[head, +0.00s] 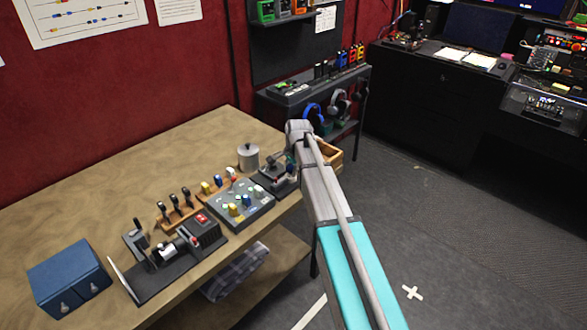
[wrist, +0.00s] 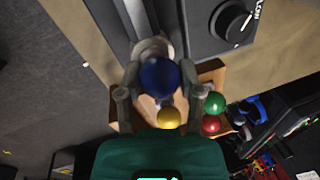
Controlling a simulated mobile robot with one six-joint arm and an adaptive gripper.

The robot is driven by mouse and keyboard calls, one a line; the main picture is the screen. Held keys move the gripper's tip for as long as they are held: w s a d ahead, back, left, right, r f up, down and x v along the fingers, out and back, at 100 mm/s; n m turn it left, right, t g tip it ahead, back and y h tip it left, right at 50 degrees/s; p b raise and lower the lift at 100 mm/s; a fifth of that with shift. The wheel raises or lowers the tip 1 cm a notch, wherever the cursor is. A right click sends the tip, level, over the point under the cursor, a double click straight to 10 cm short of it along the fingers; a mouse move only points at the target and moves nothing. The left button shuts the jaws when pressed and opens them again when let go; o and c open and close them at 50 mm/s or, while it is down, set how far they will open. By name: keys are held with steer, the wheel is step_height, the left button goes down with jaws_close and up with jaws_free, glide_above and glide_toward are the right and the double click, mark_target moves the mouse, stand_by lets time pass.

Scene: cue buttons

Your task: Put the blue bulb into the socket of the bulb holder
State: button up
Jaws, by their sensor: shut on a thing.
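The blue bulb (wrist: 160,76) is between the two fingers of my gripper (wrist: 160,84) in the wrist view. My gripper is shut on it, with the round blue end facing the camera. A grey rounded part (wrist: 152,46) shows just beyond the bulb; I cannot tell if it is the bulb's base or part of something below. A dark device with a knob (wrist: 232,22) lies beside the bulb. I cannot make out the bulb holder's socket for certain. In the head view, my arm mostly hides the gripper above the table's right end.
A wooden tray (head: 331,153) sits by the table's right end, with yellow (wrist: 169,118), green (wrist: 215,103) and red (wrist: 211,124) balls or bulbs near it in the wrist view. A grey pot (head: 248,158), a button panel (head: 240,204) and a blue box (head: 68,278) stand on the table.

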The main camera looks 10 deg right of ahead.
steer(key=o, duration=1)
steer(key=shift+o, duration=0.8)
steer(key=shift+r, duration=0.15)
steer(key=shift+w+a+p+v, duration=0.1)
steer(key=shift+w+p+v, duration=0.1)
steer(key=shift+p+v, duration=0.95)
steer(key=shift+w+a+p+v, duration=0.1)
steer(key=shift+w+p+v, duration=0.05)
steer(key=shift+p+v, duration=1)
steer(key=shift+w+a+p+v, duration=0.1)
steer(key=shift+w+p+v, duration=0.1)
steer(key=shift+p+v, duration=0.95)
steer(key=s+n+g+h, duration=0.1)
steer(key=s+n, duration=1.2)
steer(key=s, duration=1.6)
steer(key=shift+d+f+g, duration=0.2)
steer(key=shift+d+g, duration=0.2)
steer(key=shift+g, duration=0.2)
